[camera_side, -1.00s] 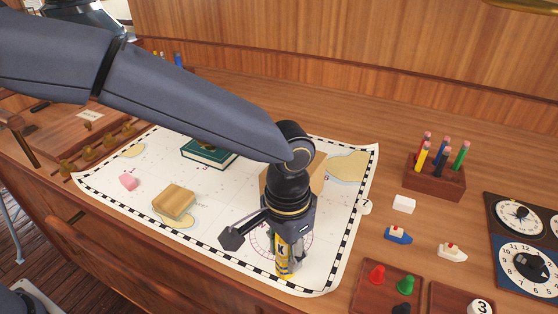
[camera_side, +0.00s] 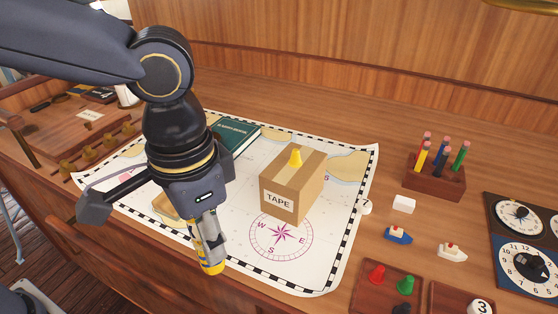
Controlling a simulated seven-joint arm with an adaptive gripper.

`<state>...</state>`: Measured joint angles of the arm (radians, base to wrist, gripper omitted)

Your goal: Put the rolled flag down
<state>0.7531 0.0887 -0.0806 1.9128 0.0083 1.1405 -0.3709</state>
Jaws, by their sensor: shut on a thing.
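My gripper (camera_side: 205,222) points down over the left front part of the paper chart (camera_side: 325,275). It is shut on the rolled flag (camera_side: 210,262), a small upright roll with yellow and dark parts. The flag's upper part is hidden between the fingers. Its lower end shows against the chart's front border, and it seems to hang above the surface, though the gap is hard to judge.
A cardboard tape box (camera_side: 295,190) with a yellow peg (camera_side: 295,157) on top stands on the chart. A green book (camera_side: 236,135) lies behind, and a wooden block (camera_side: 165,208) is partly hidden by my gripper. The chart's compass rose (camera_side: 281,235) is clear. A pencil holder (camera_side: 435,180) stands right.

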